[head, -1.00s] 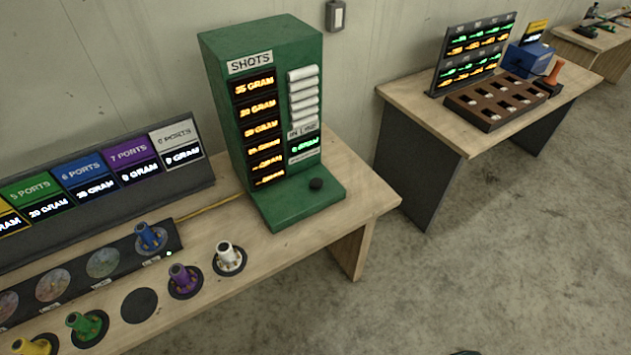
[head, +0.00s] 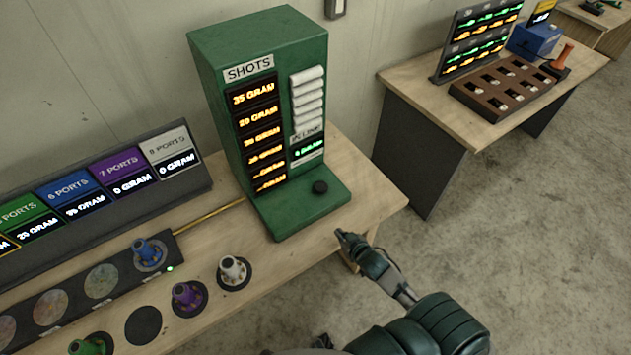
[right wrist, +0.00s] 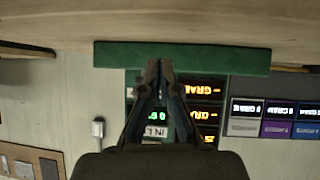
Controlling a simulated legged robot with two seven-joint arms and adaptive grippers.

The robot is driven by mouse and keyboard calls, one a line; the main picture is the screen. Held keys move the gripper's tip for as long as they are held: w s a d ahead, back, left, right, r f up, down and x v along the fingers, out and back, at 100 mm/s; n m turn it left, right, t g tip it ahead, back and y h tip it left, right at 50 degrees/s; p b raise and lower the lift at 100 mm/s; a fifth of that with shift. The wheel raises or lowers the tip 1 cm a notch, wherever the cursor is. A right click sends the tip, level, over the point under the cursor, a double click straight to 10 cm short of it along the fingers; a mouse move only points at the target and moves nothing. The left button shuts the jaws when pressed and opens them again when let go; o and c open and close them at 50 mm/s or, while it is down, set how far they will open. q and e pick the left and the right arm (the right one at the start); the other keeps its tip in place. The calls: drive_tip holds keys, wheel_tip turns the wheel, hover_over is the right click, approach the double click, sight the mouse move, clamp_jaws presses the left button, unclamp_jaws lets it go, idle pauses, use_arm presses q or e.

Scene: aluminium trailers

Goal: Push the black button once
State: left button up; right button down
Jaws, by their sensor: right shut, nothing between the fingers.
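The black button (head: 320,187) is a small round knob on the low front base of the green SHOTS machine (head: 262,115), right of its middle. My right gripper (head: 341,235) is shut and empty. In the head view it shows below and slightly right of the button, near the table's front edge and apart from the button. In the right wrist view the closed fingertips (right wrist: 159,64) show in front of the green base edge (right wrist: 190,58); the button is not visible there. My left gripper is not in view.
Left of the machine are a ports display (head: 110,180) and several coloured knobs, such as the white one (head: 233,268) and the purple one (head: 186,296). A second table (head: 400,95) with a brown tray (head: 500,92) stands to the right. Floor between the tables is clear.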

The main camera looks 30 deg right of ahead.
drive_tip(key=w+d+r+t+y, duration=0.1)
drive_tip(key=w+d+r+t, duration=0.2)
drive_tip(key=w+r, duration=0.4)
wheel_tip(320, 180, up, 3)
drive_tip(key=shift+d+r+t+y, duration=0.1)
drive_tip(key=shift+d+t+y, duration=0.3)
drive_tip(key=shift+t, duration=0.2)
drive_tip(key=shift+a+n, duration=0.15)
drive_tip(key=shift+n, duration=0.15)
hover_over(323, 191)
drive_tip(key=shift+d+f, duration=0.2)
drive_tip(key=shift+f, duration=0.95)
wheel_tip(323, 191, down, 3)
drive_tip(key=shift+r, duration=0.1)
drive_tip(key=shift+a+f, duration=0.1)
drive_tip(key=shift+f, duration=0.55)
